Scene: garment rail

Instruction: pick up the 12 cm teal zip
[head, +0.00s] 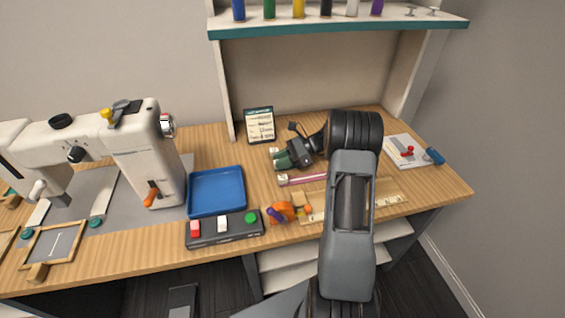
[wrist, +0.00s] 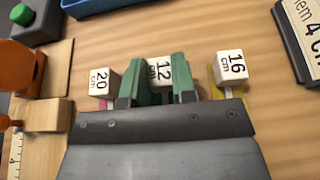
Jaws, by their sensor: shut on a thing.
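My gripper (wrist: 162,80) is shut on the white block marked 12 cm (wrist: 159,72), which sits between its two green fingers in the wrist view. The fingers and the dark gripper body hide the teal zip itself. In the head view my gripper (head: 284,160) is low over the table's right half, and the 12 cm block is hidden there. A block marked 20 cm (wrist: 101,81) with a pink zip is just left of the fingers. A block marked 16 cm (wrist: 230,65) with a yellow zip is just right of them.
A blue tray (head: 216,170) and a box with red, white and green buttons (head: 224,228) lie left of my gripper. An orange object (head: 282,211) and a wooden ruler board (head: 388,199) lie nearer the front. A small card (head: 259,125) stands behind.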

